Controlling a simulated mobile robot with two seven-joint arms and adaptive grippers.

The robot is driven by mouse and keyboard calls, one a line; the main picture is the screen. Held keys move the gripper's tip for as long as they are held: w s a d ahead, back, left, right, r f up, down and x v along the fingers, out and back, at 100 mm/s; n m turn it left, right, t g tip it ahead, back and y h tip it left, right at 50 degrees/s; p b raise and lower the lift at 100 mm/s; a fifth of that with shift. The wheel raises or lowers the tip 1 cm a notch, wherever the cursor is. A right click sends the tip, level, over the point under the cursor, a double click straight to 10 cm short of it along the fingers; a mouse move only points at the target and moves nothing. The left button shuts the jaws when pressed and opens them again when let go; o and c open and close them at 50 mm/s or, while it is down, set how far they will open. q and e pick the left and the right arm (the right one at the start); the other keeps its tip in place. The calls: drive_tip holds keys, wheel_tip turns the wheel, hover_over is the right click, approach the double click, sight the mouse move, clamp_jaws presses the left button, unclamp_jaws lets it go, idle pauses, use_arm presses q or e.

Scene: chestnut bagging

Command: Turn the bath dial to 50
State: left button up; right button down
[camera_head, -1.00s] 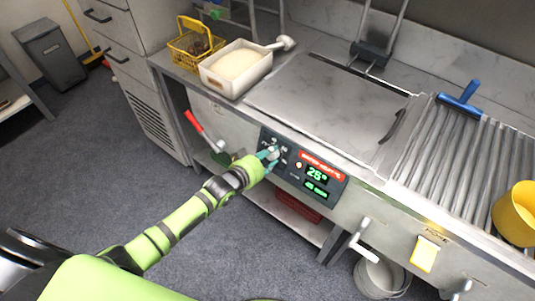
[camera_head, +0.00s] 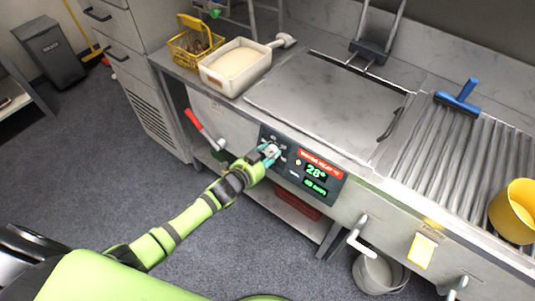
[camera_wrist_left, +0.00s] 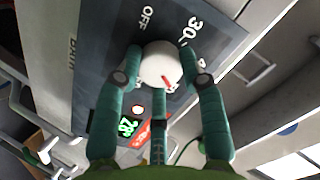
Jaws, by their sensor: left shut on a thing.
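The bath dial is a round white knob with a red mark; it shows in the left wrist view (camera_wrist_left: 160,64) on a dark control panel (camera_wrist_left: 222,38). The labels OFF and 30 are readable around it; other labels are partly hidden by my fingers. My left gripper (camera_head: 270,151) is shut on the dial, with teal fingers on either side of it, also in the left wrist view (camera_wrist_left: 162,78). The green display (camera_head: 316,171) beside the dial reads 28, with a second green line below it. My right gripper is not in view.
A lidded steel bath (camera_head: 325,98) fills the counter middle. A white bin of pale grains (camera_head: 236,67) and a yellow basket (camera_head: 195,42) stand at left. A red-handled lever (camera_head: 194,121) sticks out left of the panel. A blue squeegee (camera_head: 458,97) lies on the ribbed drainer at right.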

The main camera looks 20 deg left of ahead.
use_arm(q)
drive_tip(key=shift+s+a+f+m, duration=0.1)
drive_tip(key=shift+s+f+m, duration=0.15)
drive_tip(key=shift+f+m, duration=0.4)
drive_tip(key=shift+r+m, duration=0.25)
drive_tip(key=shift+m, duration=0.1)
drive_tip(key=o, duration=1.2)
drive_tip(key=shift+w, duration=0.1)
drive_tip(key=shift+c, duration=0.2)
drive_tip(key=shift+w+a+r, duration=0.1)
drive_tip(key=shift+r, duration=0.1)
drive_tip(key=v, duration=1.2)
